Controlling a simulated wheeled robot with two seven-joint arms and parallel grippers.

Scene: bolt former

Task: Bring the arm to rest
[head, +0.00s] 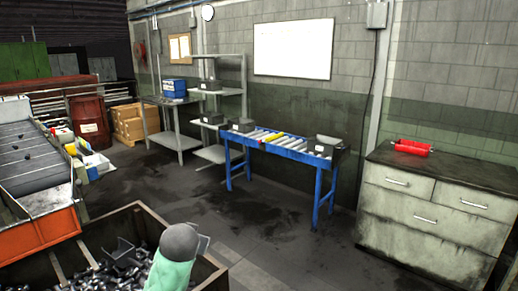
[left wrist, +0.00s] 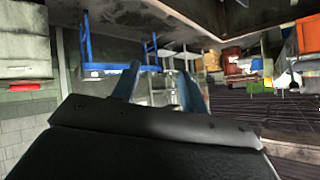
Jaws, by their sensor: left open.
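My left gripper (left wrist: 160,84) shows in the left wrist view with its two fingers spread apart and nothing between them. In the head view a rounded grey and green part of my own arm stands at the bottom, in front of the bin of dark metal parts (head: 120,262); the gripper's fingers cannot be made out there. The left wrist picture is upside down, with the floor above and the wall below. My right gripper is in neither view.
An orange-sided conveyor (head: 40,240) stands at the left. A blue-legged roller table (head: 318,157) stands by the wall with dark boxes on it. A drawer cabinet (head: 430,217) at the right bears a red object (head: 411,147). The floor between (head: 270,220) is clear.

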